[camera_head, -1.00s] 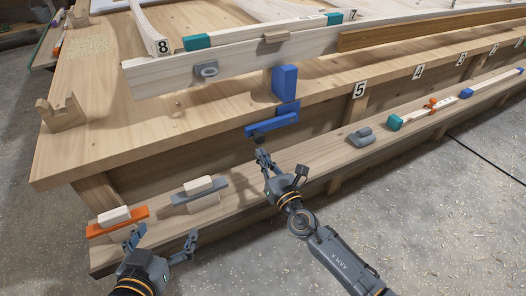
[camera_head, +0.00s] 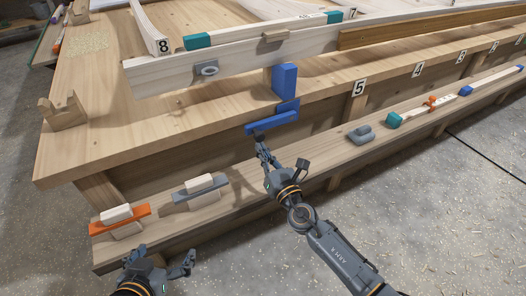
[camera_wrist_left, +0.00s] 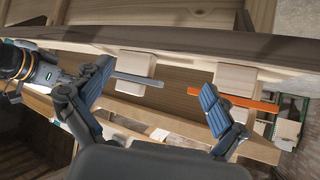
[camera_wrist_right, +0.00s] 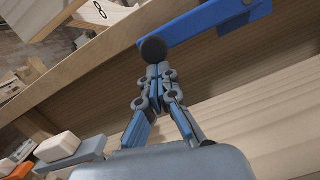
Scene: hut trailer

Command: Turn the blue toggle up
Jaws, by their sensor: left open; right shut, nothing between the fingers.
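The blue toggle (camera_head: 272,122) is a blue bar on the front of the workbench, below a blue block (camera_head: 284,78). It lies nearly level, with its right end slightly higher in the head view. My right gripper (camera_head: 262,146) is shut and empty, its fingertips just under the bar's left part. In the right wrist view the blue bar (camera_wrist_right: 215,22) crosses the top, and a dark round part (camera_wrist_right: 153,50) sits between it and the fingertips; I cannot tell whether they touch. My left gripper (camera_head: 162,262) is open and empty, low at the left, away from the toggle.
An orange toggle (camera_head: 120,219) and a grey toggle (camera_head: 200,187) with pale blocks are on the lower ledge at the left. A grey piece (camera_head: 361,135) lies on the ledge to the right. A white beam (camera_head: 230,68) lies along the bench above.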

